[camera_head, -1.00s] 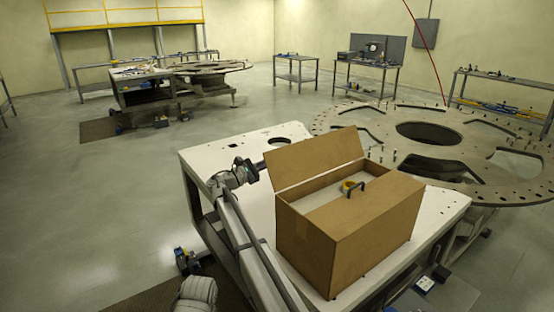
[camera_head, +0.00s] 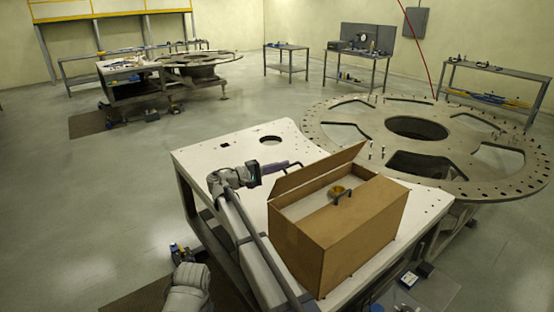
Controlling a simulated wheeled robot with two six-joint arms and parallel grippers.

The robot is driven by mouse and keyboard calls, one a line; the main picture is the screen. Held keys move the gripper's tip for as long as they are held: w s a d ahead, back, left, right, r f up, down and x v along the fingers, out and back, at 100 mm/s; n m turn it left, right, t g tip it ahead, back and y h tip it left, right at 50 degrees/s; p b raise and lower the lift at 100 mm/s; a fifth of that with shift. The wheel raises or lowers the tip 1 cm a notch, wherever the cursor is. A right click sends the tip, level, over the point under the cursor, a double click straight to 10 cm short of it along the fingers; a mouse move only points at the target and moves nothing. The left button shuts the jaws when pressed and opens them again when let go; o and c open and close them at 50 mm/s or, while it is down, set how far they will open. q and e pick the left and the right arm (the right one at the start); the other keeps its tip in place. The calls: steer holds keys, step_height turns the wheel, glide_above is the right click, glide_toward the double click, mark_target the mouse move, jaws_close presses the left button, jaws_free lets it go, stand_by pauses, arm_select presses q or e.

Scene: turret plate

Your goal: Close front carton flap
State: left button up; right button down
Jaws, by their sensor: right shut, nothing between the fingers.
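The brown cardboard carton (camera_head: 345,240) stands on the white table with its top open. Its flap (camera_head: 318,170), along the far left edge of the opening, is raised and leans inward at a slant over it. My right gripper (camera_head: 290,165) is shut and empty, on the outer side of the flap near its upper edge. I cannot tell whether the fingertips touch the flap. Inside the carton is a pale surface with a brass-coloured ring (camera_head: 337,190) and a dark handle. My left gripper is not in view.
The white table (camera_head: 215,160) has free room left of the carton. A large round metal plate (camera_head: 330,112) with upright pins lies close behind the carton on the right. Workbenches (camera_head: 290,62) stand farther back along the walls.

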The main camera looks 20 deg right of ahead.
mark_target(287, 177)
steer(key=s+m, duration=0.1)
steer(key=s, duration=0.1)
steer(key=s+d+m, duration=0.1)
steer(key=m, duration=0.1)
steer(key=s+d+f+m+y, duration=0.1)
steer(key=s+m, duration=0.1)
steer(key=shift+s+f+p, duration=0.1)
steer(key=shift+s+p, duration=0.2)
steer(key=shift+p, duration=0.1)
arm_select(q)
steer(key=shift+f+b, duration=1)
steer(key=shift+b, duration=0.6)
arm_select(e)
steer(key=s+d+f+m+y, duration=0.1)
steer(key=s+f+m, duration=0.4)
steer(key=shift+d+f+m+t, duration=0.2)
steer(key=shift+d+m+t, duration=0.1)
steer(key=shift+d+t, duration=0.1)
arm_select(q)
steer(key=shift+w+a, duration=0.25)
arm_select(e)
steer(key=shift+w+a, duration=0.2)
steer(key=shift+w, duration=0.05)
